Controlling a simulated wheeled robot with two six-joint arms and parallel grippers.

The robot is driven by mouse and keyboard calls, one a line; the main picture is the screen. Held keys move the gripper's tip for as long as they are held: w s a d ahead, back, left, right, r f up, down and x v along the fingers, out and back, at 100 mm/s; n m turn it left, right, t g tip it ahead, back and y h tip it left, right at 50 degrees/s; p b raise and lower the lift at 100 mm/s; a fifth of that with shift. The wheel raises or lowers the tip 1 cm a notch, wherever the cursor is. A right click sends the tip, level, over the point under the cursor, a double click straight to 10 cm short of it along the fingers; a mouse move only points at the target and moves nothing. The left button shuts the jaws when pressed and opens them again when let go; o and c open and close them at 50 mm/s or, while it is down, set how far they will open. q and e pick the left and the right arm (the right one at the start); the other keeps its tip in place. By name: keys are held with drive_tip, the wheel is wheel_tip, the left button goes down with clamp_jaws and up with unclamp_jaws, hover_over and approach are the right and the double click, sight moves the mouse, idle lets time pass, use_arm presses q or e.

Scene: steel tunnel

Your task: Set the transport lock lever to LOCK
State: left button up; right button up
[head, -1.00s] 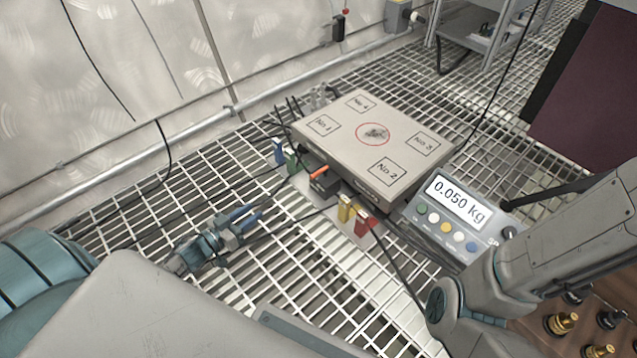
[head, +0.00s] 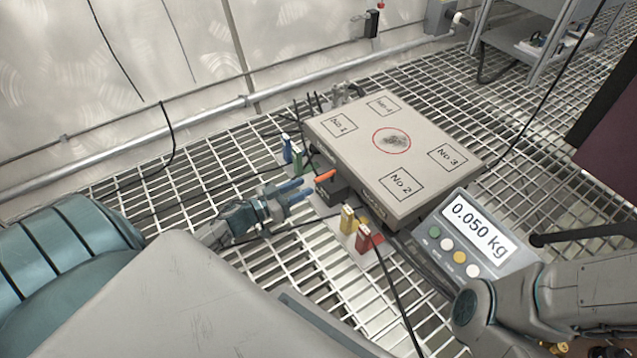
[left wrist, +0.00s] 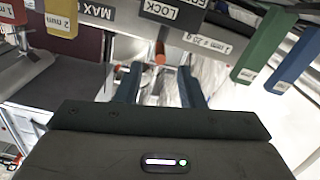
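The transport lock lever has an orange handle (head: 325,175) on a dark block at the front left side of the grey weighing platform (head: 440,133). In the left wrist view the orange handle (left wrist: 160,54) shows end-on beneath a grey plate marked LOCK (left wrist: 172,14). My left gripper (head: 306,187) has two blue fingers, spread apart and empty, just left of the lever. In the left wrist view the lever lies ahead of the gap between the fingers (left wrist: 160,76), with no visible contact. My right gripper is out of view.
Blue and green tabs (head: 292,153) stand behind the lever. Yellow and red tabs (head: 354,230) stand in front of it. A scale display (head: 478,232) reads 0.050 kg. Black cables cross the grating floor. The grating left of the platform is mostly clear.

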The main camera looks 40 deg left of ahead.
sight(317, 179)
use_arm(q)
drive_tip(key=b+x, duration=0.2)
drive_tip(key=x, duration=0.4)
clamp_jaws()
